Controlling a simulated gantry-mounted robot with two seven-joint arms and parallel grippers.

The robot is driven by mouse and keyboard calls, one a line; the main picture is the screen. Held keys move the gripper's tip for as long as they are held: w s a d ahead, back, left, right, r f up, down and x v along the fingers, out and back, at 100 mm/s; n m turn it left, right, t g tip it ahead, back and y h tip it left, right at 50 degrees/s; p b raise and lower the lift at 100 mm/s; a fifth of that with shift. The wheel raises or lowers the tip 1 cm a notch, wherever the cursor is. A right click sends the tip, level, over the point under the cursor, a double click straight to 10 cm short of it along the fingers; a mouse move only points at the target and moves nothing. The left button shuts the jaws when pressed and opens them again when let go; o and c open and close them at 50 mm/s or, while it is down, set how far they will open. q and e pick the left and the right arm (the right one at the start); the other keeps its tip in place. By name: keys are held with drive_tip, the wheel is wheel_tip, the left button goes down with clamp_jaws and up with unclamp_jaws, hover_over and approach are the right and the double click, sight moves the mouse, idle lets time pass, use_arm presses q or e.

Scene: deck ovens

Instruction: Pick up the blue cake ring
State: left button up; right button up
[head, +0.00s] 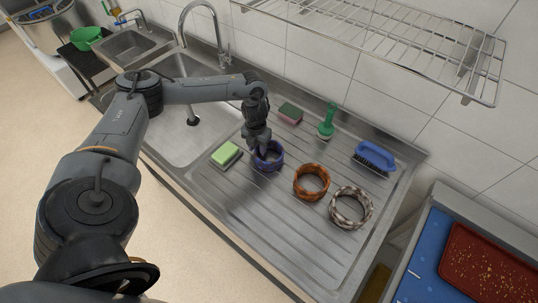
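The blue cake ring (276,163), a dark blue-violet band, lies flat on the ribbed steel drainboard (255,205). My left gripper (262,152) points down at the ring's left rim, with its fingertips at or very near the rim. The fingers are small and partly overlap the ring, so I cannot tell whether they are open or closed on it. The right gripper does not show.
An orange-brown ring (299,190) and a grey-white patterned ring (338,221) lie to the right. A green-yellow sponge (226,155) is close on the left. Behind are another sponge (290,113), a green brush (327,124) and a blue brush (376,154). A wire shelf (400,30) hangs above.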

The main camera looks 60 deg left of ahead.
use_arm(q)
drive_tip(key=shift+f, duration=0.1)
drive_tip(key=c, duration=0.7)
clamp_jaws()
